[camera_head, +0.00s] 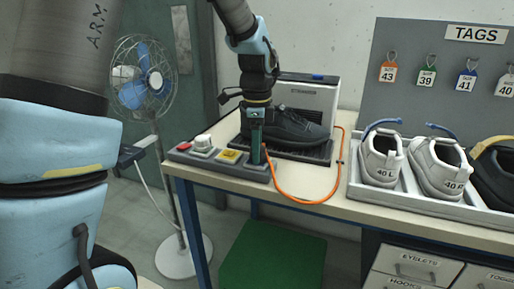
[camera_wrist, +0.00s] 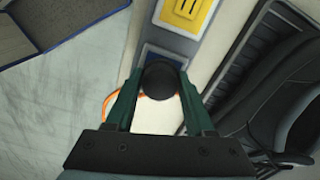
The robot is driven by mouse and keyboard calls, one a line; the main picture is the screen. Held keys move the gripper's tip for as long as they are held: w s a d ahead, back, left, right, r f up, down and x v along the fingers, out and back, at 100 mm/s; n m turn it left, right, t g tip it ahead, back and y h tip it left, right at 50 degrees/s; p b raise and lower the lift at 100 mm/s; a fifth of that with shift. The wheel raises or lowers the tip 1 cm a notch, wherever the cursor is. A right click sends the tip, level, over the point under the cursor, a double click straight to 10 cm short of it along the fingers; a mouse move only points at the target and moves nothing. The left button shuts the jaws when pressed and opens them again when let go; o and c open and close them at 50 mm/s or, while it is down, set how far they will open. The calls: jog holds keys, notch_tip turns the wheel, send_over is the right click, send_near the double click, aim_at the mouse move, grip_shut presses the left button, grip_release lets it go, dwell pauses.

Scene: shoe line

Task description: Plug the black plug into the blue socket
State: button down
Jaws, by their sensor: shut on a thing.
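My gripper (camera_head: 256,157) points down at the right end of a grey socket strip (camera_head: 226,167). In the wrist view its green fingers (camera_wrist: 158,92) are shut on the round black plug (camera_wrist: 159,80). The plug overlaps the near part of the blue socket (camera_wrist: 166,56), whose far part shows just beyond it. I cannot tell whether the plug is above the socket or touching it. In the head view my fingers hide the plug and the blue socket. An orange cable (camera_head: 291,197) loops over the table from beside my gripper.
The yellow socket (camera_head: 230,156), a white piece (camera_head: 203,143) and a red part (camera_head: 184,146) lie left along the strip. A black shoe (camera_head: 300,128) on a dark ribbed tray stands close behind. A tray of shoes (camera_head: 405,197) is at the right. The table's front edge is near.

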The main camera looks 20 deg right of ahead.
jog(key=shift+f, duration=0.15)
jog(key=shift+c, duration=0.9)
grip_release()
notch_tip(320, 180, up, 11)
jog(key=shift+f+b, duration=0.1)
jog(key=shift+b, duration=0.2)
jog(key=w+a+f+n+p, duration=0.1)
jog(key=a+f+n, duration=0.1)
jog(key=a+n, duration=0.55)
jog(key=w+a+f+n+p, duration=0.1)
jog(key=a+f+n+p, duration=0.3)
jog(key=a, duration=0.7)
jog(key=s+a+f+n+t, duration=0.1)
jog(key=s+a+f+n, duration=0.1)
jog(key=s+a+n, duration=0.4)
jog(key=a+n, duration=0.5)
jog(key=shift+a+f+t+b, duration=0.25)
jog(key=shift+f+t+b, duration=0.05)
jog(key=shift+b, duration=0.1)
